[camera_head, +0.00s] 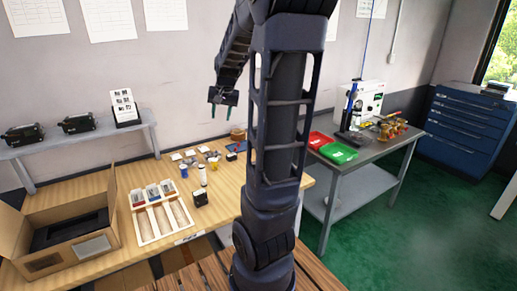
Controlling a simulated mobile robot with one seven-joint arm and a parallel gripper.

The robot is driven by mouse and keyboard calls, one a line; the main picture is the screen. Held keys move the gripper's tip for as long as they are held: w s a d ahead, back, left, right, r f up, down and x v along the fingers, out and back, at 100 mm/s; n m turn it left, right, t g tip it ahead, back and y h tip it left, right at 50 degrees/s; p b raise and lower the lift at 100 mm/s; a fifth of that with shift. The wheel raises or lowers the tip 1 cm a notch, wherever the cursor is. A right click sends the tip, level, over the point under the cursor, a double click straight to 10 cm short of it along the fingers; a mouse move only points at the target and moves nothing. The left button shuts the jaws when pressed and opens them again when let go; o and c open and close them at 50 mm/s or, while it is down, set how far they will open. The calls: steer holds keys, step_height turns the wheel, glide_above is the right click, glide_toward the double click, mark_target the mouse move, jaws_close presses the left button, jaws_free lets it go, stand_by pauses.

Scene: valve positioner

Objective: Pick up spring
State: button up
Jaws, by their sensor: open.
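My gripper (221,109) hangs in the air above the back of the wooden table (228,203), its two fingers pointing down, apart and empty. I cannot make out a spring with certainty. Small parts (190,154) lie at the back of the table, below the gripper, too small to tell apart. A light tray (137,204) with several compartments at the table's front holds small items in its far compartments; these are also too small to name. My arm stands in the middle of the view and hides part of the table.
A cardboard box (97,203) stands left of the tray. A white cylinder (203,175) and a black block (200,198) stand right of it. A shelf (88,141) is behind. At right, a grey table (384,148) bears red (318,139) and green (338,153) bins.

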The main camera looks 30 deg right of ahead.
steer(key=w+d+f+m+h, duration=0.1)
steer(key=w+d+f+m, duration=0.3)
steer(key=w+d+f, duration=0.7)
steer(key=w+d+f+m+h, duration=0.1)
steer(key=w+d+f, duration=0.3)
steer(key=d+f, duration=0.3)
steer(key=w+d+f+m+g+h, duration=0.1)
steer(key=w+d+f, duration=0.3)
steer(key=d+f, duration=0.3)
steer(key=w+d+f+g+h, duration=0.1)
steer(key=w+d+f, duration=0.4)
steer(key=f, duration=0.5)
steer(key=shift+d+m, duration=0.4)
steer(key=shift+d, duration=0.9)
steer(key=c, duration=0.8)
